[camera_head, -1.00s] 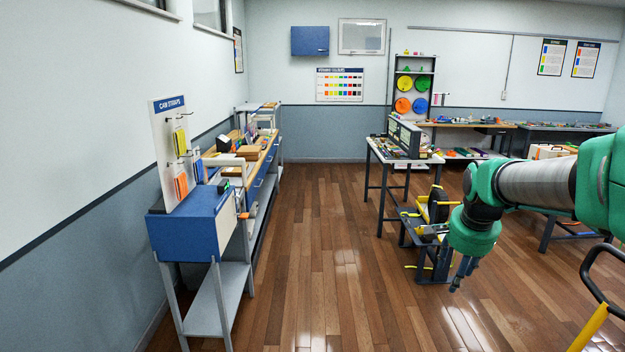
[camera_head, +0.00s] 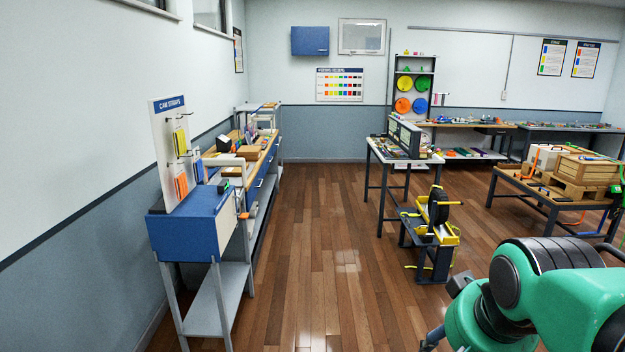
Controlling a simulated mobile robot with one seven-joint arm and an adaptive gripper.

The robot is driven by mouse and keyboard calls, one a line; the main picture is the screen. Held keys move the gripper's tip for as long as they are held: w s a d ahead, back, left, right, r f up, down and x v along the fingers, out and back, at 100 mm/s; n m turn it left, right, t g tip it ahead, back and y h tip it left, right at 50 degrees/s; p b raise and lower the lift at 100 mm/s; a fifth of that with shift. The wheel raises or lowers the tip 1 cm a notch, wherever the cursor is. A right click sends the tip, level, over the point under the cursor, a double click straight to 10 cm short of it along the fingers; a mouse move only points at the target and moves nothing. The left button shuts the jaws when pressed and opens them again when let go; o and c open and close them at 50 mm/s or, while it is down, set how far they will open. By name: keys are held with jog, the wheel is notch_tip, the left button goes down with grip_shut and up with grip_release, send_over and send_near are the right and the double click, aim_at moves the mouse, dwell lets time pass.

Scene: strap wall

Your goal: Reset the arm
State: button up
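My green and black arm (camera_head: 535,300) fills the lower right of the head view. My gripper (camera_head: 432,338) shows only as a small grey part at the bottom edge, left of the arm's green wrist. Most of it is cut off or hidden, so I cannot tell whether it is open or shut. It is over the wooden floor, apart from the furniture, and nothing is seen held in it.
A blue cabinet (camera_head: 200,222) with a cam straps board (camera_head: 170,150) stands at the left wall. A small dark stand with a black and yellow reel (camera_head: 437,210) is at centre right. Wooden crates (camera_head: 585,168) sit on a table at right. The middle floor (camera_head: 320,260) is clear.

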jog(key=s+a+f+n, duration=0.2)
jog(key=s, duration=0.5)
jog(key=shift+f+n, duration=0.3)
jog(key=shift+f, duration=0.05)
dwell(0.8)
